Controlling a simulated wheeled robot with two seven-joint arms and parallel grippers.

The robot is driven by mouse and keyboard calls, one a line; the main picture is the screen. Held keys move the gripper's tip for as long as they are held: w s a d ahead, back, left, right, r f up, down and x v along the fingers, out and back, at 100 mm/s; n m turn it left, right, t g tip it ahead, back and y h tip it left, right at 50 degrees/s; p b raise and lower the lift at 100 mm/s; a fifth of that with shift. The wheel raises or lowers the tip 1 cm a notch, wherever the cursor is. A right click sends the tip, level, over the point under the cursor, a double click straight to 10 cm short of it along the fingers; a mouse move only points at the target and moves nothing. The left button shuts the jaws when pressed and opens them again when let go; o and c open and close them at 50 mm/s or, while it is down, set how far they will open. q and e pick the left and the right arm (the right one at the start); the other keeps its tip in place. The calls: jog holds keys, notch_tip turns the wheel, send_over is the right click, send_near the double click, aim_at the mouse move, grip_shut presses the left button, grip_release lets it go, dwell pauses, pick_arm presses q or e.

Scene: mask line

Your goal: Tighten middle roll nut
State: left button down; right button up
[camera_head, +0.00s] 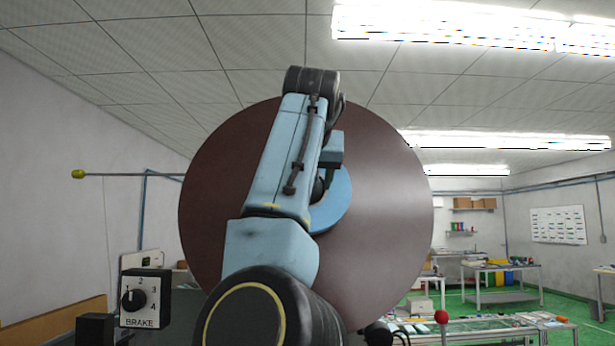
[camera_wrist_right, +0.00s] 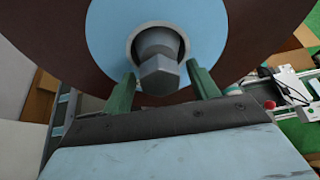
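The roll (camera_head: 395,215) is a large dark brown disc that faces me in the head view, with a light blue hub (camera_head: 338,205) at its middle. My right arm covers much of the roll and hides the nut there. In the right wrist view, the grey hex nut (camera_wrist_right: 159,77) sticks out from the centre of the blue hub (camera_wrist_right: 105,30). My right gripper (camera_wrist_right: 161,69) has its green fingers apart, one on each side of the nut, with a narrow gap showing on both sides. My left gripper is not in view.
A brake dial box (camera_head: 145,298) stands at the lower left. A yellow-tipped rod (camera_head: 125,175) reaches toward the roll from the left. A red-knobbed lever (camera_head: 441,318) is at the lower right. Workbenches (camera_head: 490,290) with items stand farther back on a green floor.

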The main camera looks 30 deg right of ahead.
jog(key=shift+s+r, duration=0.1)
jog(key=b+v, duration=0.1)
jog(key=v, duration=1.2)
jog(key=shift+b, duration=0.35)
jog(key=shift+a, duration=0.15)
